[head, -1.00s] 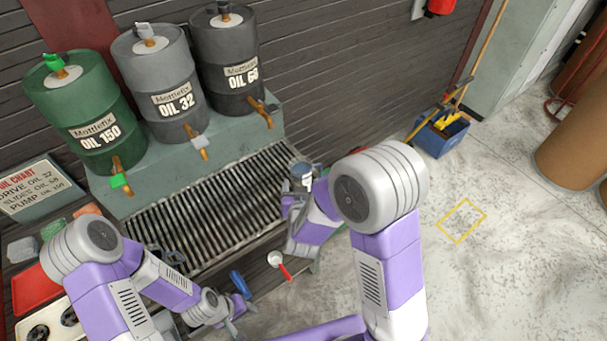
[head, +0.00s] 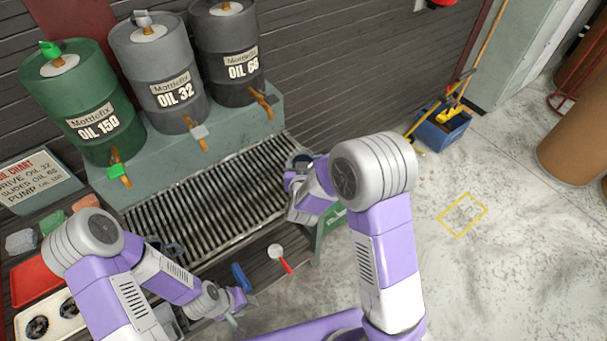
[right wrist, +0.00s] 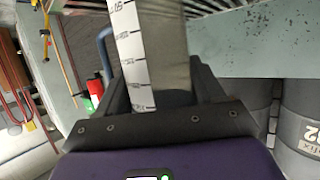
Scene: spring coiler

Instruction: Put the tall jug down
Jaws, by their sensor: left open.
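The tall jug (right wrist: 150,50) is a grey metal vessel with a white measuring scale down its side. In the right wrist view it stands between the two dark fingers of my right gripper (right wrist: 165,90), which looks shut on it. In the head view, only part of the jug's rim (head: 299,159) shows, at the right end of the slatted drip grate (head: 205,205); my arm hides the rest. I cannot tell whether its base touches the grate. My left gripper (head: 240,300) is open and empty over the near bench.
Green (head: 85,105) and grey (head: 160,75) oil drums with taps stand on a ledge behind the grate. A white round-headed tool with a red handle (head: 277,254) and a blue item (head: 240,276) lie in front.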

